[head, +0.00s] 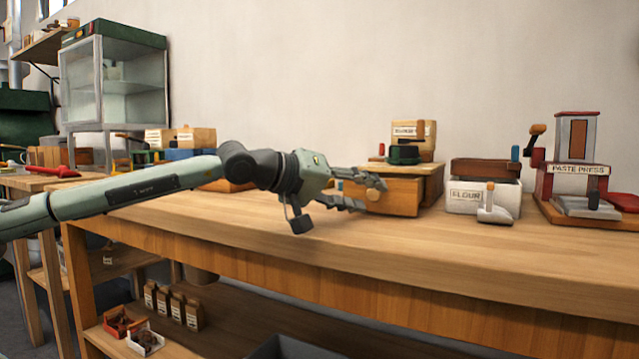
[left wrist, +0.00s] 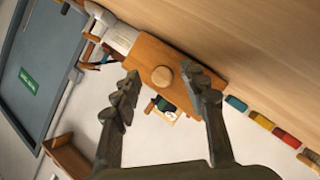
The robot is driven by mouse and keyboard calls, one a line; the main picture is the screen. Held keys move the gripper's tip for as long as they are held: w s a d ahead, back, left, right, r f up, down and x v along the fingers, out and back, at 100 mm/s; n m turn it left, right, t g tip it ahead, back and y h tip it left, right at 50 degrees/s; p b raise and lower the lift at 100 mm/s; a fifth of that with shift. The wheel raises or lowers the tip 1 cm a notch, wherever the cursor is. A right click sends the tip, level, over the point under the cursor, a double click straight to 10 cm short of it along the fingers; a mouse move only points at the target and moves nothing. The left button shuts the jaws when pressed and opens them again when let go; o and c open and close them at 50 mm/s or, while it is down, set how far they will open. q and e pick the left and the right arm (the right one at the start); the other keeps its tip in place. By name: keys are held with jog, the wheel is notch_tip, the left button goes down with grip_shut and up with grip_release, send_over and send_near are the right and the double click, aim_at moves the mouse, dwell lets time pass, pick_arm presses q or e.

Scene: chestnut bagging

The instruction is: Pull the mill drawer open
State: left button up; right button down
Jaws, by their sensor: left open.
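The mill (head: 431,170) is a wooden box on the workbench, with a dark green part and a labelled wooden block above it. Its orange-brown drawer front (head: 399,197) faces me and looks closed. My left gripper (head: 369,194) is in front of it, with its fingers open and pointing at the drawer. In the left wrist view, the drawer front (left wrist: 150,54) carries a round wooden knob (left wrist: 162,76). The knob lies between the two open fingertips (left wrist: 160,82), with a gap on each side. In the head view the fingers partly hide the knob. My right gripper is out of view.
A white flour bin (head: 466,197) with a scoop stands right of the mill, and a red paste press (head: 578,168) beyond it. A glass cabinet (head: 117,80) stands at the back left. The workbench front (head: 300,235) is clear.

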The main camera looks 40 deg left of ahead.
pick_arm(q)
jog(key=shift+v, duration=1.25)
jog(key=v, duration=0.8)
jog(key=shift+w+a+r, duration=0.1)
jog(key=shift+a, duration=0.05)
jog(key=shift+s, duration=0.3)
